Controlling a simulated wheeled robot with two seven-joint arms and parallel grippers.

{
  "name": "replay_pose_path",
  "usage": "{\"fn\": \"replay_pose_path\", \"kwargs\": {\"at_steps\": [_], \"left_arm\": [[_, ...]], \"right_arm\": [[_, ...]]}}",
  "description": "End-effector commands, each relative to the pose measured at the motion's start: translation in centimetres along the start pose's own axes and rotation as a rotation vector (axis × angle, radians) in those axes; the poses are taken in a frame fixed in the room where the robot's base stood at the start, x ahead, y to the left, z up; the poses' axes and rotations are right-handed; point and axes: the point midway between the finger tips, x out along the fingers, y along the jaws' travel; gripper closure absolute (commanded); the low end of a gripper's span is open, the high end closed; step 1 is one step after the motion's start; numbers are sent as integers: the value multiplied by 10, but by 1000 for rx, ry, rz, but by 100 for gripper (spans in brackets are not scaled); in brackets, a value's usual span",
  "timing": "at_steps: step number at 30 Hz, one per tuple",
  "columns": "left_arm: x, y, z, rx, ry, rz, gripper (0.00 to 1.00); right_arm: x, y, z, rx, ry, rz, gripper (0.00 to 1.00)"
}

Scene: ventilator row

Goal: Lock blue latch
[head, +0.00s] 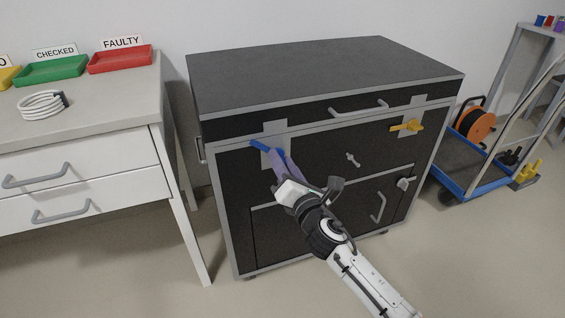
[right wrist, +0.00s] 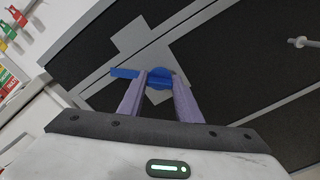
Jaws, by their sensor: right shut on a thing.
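The blue latch (head: 260,146) is on the upper left front of the black cabinet (head: 330,70), over a grey plate at the lid seam. In the right wrist view the blue latch (right wrist: 158,76) shows a round hub with an arm reaching left. My right gripper (head: 275,153) is at the latch, its purple fingers shut on it. In the right wrist view the fingertips of my right gripper (right wrist: 159,82) stand on both sides of the hub part. The fingers partly hide the latch in the head view. My left gripper is not in view.
A grey lid handle (head: 358,108) is between the latches. A white drawer table (head: 90,140) stands left with green (head: 52,69) and red (head: 120,60) trays. A blue trolley (head: 470,175) stands right.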

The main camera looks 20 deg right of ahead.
Motion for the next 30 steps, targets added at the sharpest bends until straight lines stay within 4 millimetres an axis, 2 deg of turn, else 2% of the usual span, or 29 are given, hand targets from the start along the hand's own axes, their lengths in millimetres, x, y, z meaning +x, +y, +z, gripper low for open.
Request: {"fn": "replay_pose_path", "kwargs": {"at_steps": [18,30], "left_arm": [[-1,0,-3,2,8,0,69],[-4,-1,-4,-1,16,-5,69]], "right_arm": [[-1,-2,-2,577,2,-2,100],[-1,-3,-3,814,2,-3,100]]}}
